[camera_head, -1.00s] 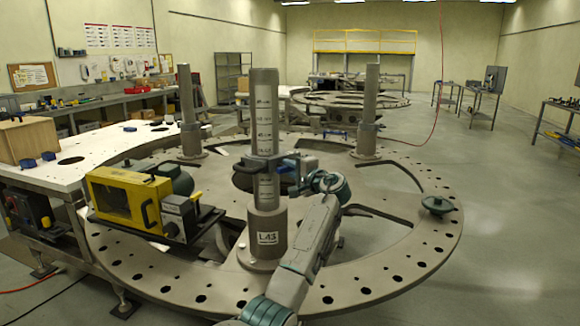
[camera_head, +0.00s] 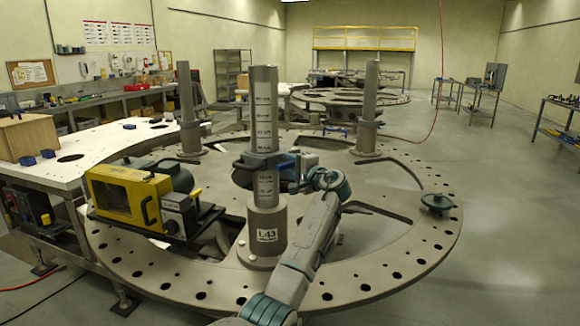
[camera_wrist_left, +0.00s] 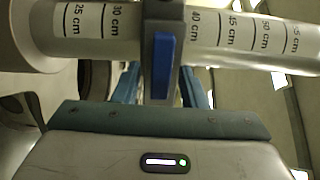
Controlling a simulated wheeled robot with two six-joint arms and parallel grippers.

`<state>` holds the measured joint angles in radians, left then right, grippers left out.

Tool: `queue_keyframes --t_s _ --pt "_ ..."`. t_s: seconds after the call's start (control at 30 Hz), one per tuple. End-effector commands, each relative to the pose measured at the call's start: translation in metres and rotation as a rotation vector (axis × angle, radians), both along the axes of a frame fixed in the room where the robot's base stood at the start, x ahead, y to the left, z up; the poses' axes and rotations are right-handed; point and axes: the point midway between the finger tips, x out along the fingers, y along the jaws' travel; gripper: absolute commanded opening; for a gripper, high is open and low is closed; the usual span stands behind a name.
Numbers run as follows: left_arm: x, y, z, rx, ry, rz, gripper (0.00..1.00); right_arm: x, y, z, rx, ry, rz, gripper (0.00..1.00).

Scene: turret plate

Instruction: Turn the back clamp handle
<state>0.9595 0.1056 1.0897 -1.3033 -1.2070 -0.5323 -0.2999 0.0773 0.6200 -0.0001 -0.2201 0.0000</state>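A dark grey clamp (camera_head: 252,160) is set around the near upright post (camera_head: 264,105); it also crosses the post in the left wrist view (camera_wrist_left: 148,40). A blue handle (camera_wrist_left: 163,66) lies along the clamp, pointing toward my gripper. My left gripper (camera_head: 290,168) is at the clamp's right side in the head view. In the left wrist view its two blue fingers (camera_wrist_left: 160,88) are spread, one on each side of the clamp and handle. The fingertips are partly hidden behind the post and clamp. My right gripper is not in view.
The posts stand on a large round plate (camera_head: 400,275) with holes and cut-outs. Two farther posts, at left (camera_head: 187,95) and right (camera_head: 370,90), carry collars. A yellow-and-black device (camera_head: 125,200) sits left of the near post.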

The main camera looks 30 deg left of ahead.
Motion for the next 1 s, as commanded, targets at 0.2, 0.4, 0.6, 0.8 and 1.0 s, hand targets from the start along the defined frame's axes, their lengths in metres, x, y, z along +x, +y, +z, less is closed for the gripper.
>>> queue_keyframes --t_s 0.2,0.4,0.6,0.8,1.0 --pt "-0.009 -0.028 -0.005 -0.002 -0.002 -0.003 0.38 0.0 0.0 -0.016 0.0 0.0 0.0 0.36" --pt "-0.023 -0.067 -0.005 -0.003 -0.001 -0.004 0.38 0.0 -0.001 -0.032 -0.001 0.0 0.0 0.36" --pt "-0.034 -0.093 -0.003 -0.002 -0.002 -0.002 0.38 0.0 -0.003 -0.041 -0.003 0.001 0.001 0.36" --pt "-0.037 -0.101 -0.001 0.0 0.001 -0.001 0.38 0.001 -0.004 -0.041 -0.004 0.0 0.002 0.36" --pt "-0.037 -0.101 -0.001 0.0 0.001 -0.001 0.38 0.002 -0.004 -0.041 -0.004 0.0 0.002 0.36"
